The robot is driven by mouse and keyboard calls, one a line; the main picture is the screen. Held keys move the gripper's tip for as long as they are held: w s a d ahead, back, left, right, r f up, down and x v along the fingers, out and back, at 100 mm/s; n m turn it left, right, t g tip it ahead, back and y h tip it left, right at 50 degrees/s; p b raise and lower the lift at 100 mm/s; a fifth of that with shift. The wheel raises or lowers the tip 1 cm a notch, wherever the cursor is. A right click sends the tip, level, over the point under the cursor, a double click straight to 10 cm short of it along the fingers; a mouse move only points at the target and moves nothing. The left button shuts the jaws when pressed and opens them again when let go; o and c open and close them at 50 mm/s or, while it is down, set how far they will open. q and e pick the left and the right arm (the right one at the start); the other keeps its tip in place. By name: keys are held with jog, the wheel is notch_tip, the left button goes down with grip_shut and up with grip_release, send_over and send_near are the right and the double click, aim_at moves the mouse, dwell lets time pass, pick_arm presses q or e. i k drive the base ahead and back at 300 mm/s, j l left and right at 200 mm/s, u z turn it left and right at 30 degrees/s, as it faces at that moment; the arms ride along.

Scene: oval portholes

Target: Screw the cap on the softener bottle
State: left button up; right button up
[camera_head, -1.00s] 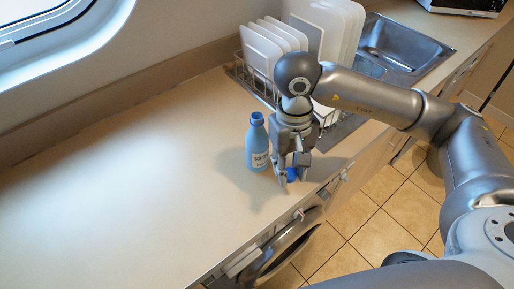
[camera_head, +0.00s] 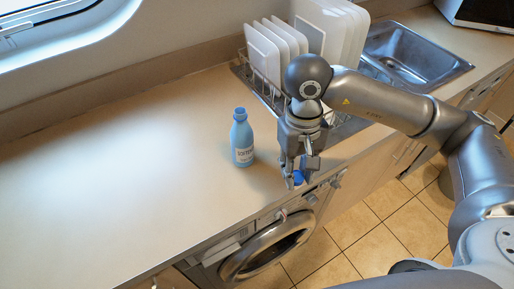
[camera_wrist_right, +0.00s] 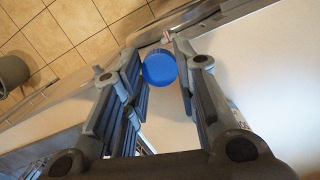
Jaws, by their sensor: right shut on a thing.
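The light blue softener bottle (camera_head: 241,140) stands upright on the counter with its neck open and a white label on its front. My right gripper (camera_head: 296,182) is to the right of the bottle, pointing down near the counter's front edge. It is shut on the blue cap (camera_head: 298,177), which is partly hidden by the fingers. In the right wrist view the round blue cap (camera_wrist_right: 159,69) sits between the fingertips. I cannot tell for sure how high the cap is above the counter. My left gripper is not in view.
A dish rack with white plates (camera_head: 265,52) stands behind my right arm, beside a steel sink (camera_head: 415,60). A washing machine (camera_head: 265,247) is under the counter's front edge. The counter (camera_head: 110,190) left of the bottle is clear.

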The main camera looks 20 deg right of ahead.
aim_at(242, 134)
jog(key=k+l+u, duration=0.15)
jog(key=l, duration=0.3)
jog(key=k+l+u, duration=0.15)
jog(key=l, duration=0.25)
jog(key=k+l+u, duration=0.15)
jog(key=k+l, duration=0.15)
